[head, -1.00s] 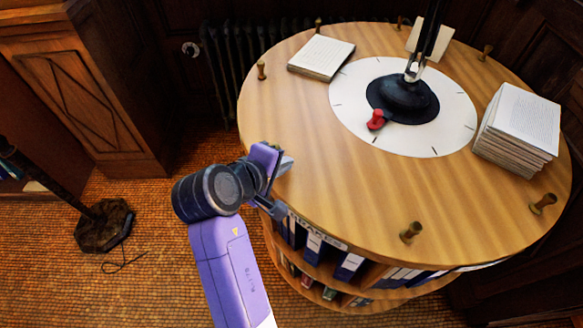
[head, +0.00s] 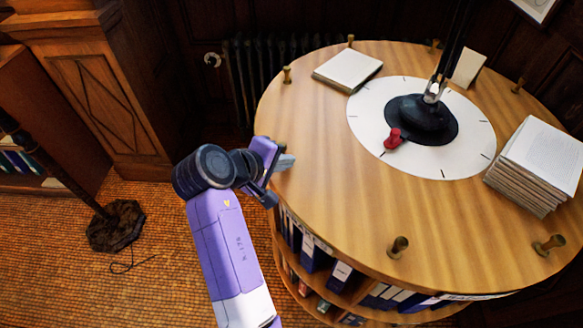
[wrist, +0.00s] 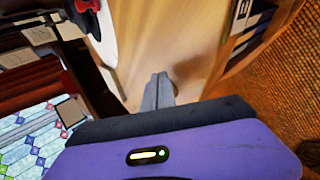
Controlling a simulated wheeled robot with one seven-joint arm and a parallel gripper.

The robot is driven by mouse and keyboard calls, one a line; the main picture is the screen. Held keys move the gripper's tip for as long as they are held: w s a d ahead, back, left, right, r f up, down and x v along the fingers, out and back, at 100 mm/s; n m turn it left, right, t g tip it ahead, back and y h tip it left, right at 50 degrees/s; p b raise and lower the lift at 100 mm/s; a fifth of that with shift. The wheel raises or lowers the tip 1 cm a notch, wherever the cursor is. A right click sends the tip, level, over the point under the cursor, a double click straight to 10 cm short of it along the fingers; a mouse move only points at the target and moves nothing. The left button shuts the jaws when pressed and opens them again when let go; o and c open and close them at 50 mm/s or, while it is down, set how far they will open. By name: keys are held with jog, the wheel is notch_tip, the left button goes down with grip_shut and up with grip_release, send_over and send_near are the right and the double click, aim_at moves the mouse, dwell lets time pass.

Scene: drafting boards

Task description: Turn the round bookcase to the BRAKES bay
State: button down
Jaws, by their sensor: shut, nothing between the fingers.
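The round bookcase (head: 330,150) has a light wood top with brass-like pegs around its rim. Its shelves below hold binders (head: 312,252). A label strip (head: 318,240) runs along the upper edge of one bay; its lettering is too small to read now. A white dial with tick marks (head: 470,140) lies on the top, with a red pointer (head: 393,139) beside a black lamp base. My gripper (head: 286,162) is shut and empty at the left edge of the top. In the wrist view its closed fingers (wrist: 158,92) are by the wood; whether they touch cannot be told.
A stack of papers (head: 540,160) and a thinner stack (head: 347,68) lie on the top. A dark radiator (head: 250,85) and a wooden cabinet (head: 95,95) stand behind and left. A floor stand (head: 115,225) trails a cord. The orange floor at left is mostly clear.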

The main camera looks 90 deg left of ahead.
jog(key=shift+w+d, duration=0.15)
jog(key=shift+w+d+r+p, duration=0.2)
jog(key=shift+d+r+p, duration=0.35)
jog(key=shift+p, duration=0.45)
notch_tip(320, 180, up, 3)
jog(key=p, duration=0.3)
notch_tip(320, 180, up, 5)
jog(key=shift+f+p, duration=0.1)
jog(key=shift+p, duration=0.2)
